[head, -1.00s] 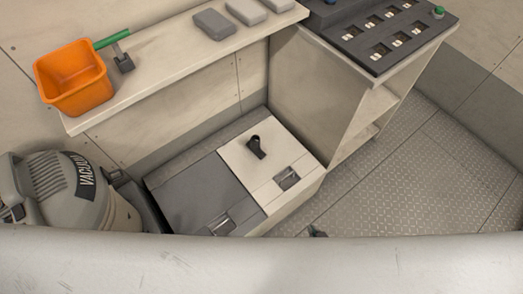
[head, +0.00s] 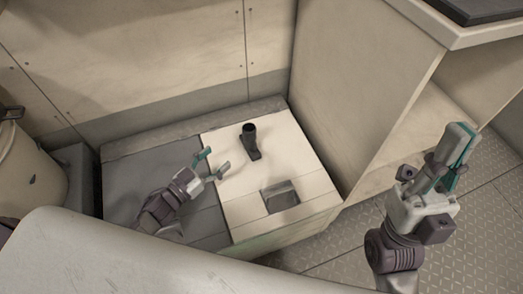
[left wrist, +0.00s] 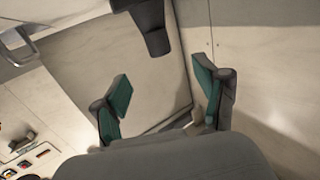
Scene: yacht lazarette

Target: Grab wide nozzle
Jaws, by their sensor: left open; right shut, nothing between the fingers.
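The wide nozzle (head: 250,141), a small black piece with a round tube end and a flared foot, stands on the cream hatch lid (head: 290,148). In the left wrist view the dark nozzle (left wrist: 150,25) shows at the top, beyond my fingertips. My left gripper (head: 213,163) is open and empty, just left of and nearer than the nozzle, apart from it. Its two teal-padded fingers (left wrist: 166,98) stand wide apart in the left wrist view. My right gripper (head: 456,158) is shut and empty, raised at the right, away from the nozzle.
A recessed latch (head: 280,196) is in the cream lid. A grey lid (head: 140,178) lies to the left. A cream cabinet (head: 370,90) rises at the right, and a wall stands behind. A pale curved surface (head: 150,262) crosses the foreground.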

